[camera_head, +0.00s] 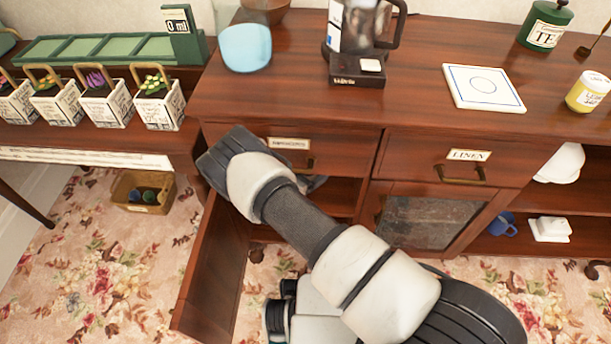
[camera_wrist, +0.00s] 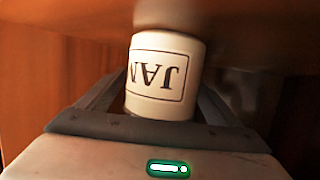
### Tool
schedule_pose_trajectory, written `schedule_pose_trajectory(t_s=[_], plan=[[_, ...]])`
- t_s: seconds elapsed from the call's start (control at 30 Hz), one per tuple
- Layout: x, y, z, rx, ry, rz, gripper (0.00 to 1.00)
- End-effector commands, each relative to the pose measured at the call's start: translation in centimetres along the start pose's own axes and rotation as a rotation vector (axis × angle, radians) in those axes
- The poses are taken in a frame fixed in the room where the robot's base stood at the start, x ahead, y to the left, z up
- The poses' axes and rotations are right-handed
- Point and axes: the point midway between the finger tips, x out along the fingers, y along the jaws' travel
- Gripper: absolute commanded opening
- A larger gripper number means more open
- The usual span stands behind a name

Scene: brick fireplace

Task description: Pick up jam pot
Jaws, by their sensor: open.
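The jam pot (camera_wrist: 163,75) is a white cylinder with a boxed black label reading JAM, upside down in the wrist view. It sits between the two grey fingers of my gripper (camera_wrist: 157,95). The fingers are apart, one on each side of the pot; whether either touches it I cannot tell. In the head view my arm reaches to the cabinet's open left compartment (camera_head: 345,192), below a drawer.
The open wooden door (camera_head: 212,268) stands left of my arm. The cabinet top (camera_head: 290,95) overhangs the compartment and bears a coffee maker (camera_head: 357,40), a white tile (camera_head: 483,87) and a yellow jar (camera_head: 588,92). A wicker basket (camera_head: 143,192) lies on the floor at left.

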Motion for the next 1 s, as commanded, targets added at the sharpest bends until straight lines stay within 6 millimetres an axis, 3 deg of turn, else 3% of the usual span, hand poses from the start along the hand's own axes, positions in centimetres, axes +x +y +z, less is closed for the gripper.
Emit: schedule_pose_trajectory(t_s=[0.23,0.7,0.97,1.0], plan=[[0.31,-0.11,-0.03,0.000,-0.002,-0.002,0.85],[0.30,-0.17,-0.18,0.001,0.001,-0.003,0.09],[0.25,-0.17,-0.36,0.002,0.001,-0.002,0.09],[0.20,-0.16,-0.54,0.002,0.001,-0.002,0.04]])
